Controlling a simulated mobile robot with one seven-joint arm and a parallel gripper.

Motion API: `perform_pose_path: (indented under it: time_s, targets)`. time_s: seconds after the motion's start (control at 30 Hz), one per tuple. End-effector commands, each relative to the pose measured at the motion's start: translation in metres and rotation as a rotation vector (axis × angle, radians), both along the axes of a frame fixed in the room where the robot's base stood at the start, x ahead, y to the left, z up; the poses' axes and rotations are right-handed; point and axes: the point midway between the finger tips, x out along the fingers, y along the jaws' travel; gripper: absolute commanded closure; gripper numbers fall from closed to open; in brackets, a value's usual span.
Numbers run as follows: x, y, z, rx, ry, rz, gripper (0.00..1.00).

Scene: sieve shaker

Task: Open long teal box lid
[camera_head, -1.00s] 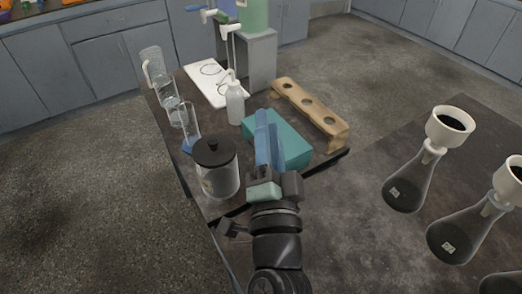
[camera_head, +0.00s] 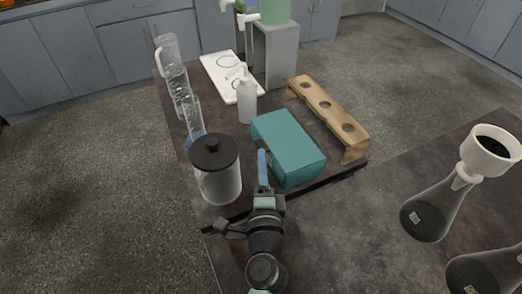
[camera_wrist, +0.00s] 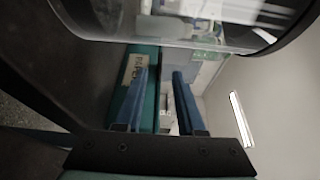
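The long teal box (camera_head: 288,145) lies on the dark bench, its flat top closed. It also shows in the wrist view (camera_wrist: 146,62), with a pale label with lettering (camera_wrist: 136,69) on one side. My gripper (camera_head: 262,165) is beside the box's near left side in the head view, between the box and the clear jar. In the wrist view its two blue fingers (camera_wrist: 158,98) stand apart with nothing held between them. The left finger overlaps part of the box in that view. I cannot tell whether it touches the box.
The black-lidded jar (camera_head: 217,172) stands close left of my gripper and fills the wrist view's top. A wash bottle (camera_head: 247,102) stands behind the box. A wooden rack (camera_head: 330,108) is to its right. Glass cylinders (camera_head: 174,75) line the left edge; flasks (camera_head: 430,210) stand at right.

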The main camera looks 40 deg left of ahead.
Motion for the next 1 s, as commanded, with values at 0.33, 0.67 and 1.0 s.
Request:
perform_pose_path:
  time_s: [0.33,0.67,1.0]
  targets:
    - [0.027,0.021,0.0,0.001,-0.001,0.001,0.62]
    - [0.029,0.022,0.0,-0.001,-0.001,0.001,0.64]
    - [0.029,0.022,0.0,-0.001,-0.001,0.001,1.0]
